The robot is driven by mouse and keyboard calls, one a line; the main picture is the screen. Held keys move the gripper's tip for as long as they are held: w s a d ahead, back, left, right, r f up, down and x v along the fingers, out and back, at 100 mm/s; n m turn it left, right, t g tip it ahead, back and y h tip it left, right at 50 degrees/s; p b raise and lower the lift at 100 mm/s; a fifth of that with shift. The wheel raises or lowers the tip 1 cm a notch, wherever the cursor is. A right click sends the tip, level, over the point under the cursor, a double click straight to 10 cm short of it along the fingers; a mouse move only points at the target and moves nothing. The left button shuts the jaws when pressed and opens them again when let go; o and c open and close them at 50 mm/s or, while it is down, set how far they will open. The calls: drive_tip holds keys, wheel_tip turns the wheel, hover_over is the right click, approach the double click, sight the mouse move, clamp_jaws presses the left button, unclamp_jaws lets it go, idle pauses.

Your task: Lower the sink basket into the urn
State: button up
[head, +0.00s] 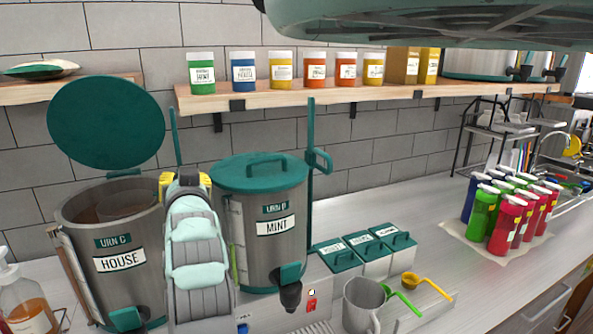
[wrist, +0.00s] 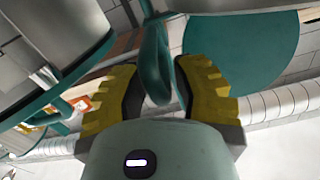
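Urn C, labelled HOUSE (head: 120,262), stands at left with its round teal lid (head: 105,122) raised behind it. A brownish interior and a rounded inner piece show in its mouth; I cannot tell whether that is the sink basket. My gripper (head: 184,180) is at the urn's right rim, below a thin teal post (head: 174,135). A metal cylinder with a teal rim fills the upper left there.
Urn D, labelled MINT (head: 278,240), stands close on the right with its lid shut. Lidded teal bins (head: 375,245), a metal pitcher (head: 362,305) and several colored bottles (head: 510,215) stand farther right. A jar shelf (head: 290,95) runs above. A large teal-edged object (head: 430,25) hangs overhead.

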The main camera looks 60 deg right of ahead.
drive_tip(key=shift+o, duration=1.2)
drive_tip(key=shift+r, duration=0.1)
drive_tip(key=v, duration=0.7)
drive_tip(key=shift+s, duration=0.3)
drive_tip(key=shift+a, duration=0.1)
